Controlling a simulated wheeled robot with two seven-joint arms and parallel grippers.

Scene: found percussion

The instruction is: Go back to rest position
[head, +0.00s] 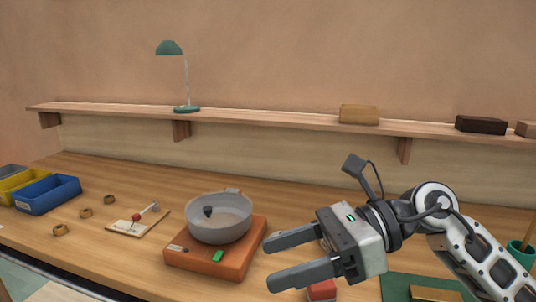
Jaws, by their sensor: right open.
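My right gripper (284,259) is in the lower right of the head view, its arm coming in from the right. Its two fingers point left and stand apart, with nothing between them. It is above the table, to the right of a grey pan (220,217) that sits on an orange-brown block (205,262). My left gripper is not in view.
A red block (322,291) lies below my right gripper. A green mat (396,288) is at lower right. A shelf (270,121) runs behind.

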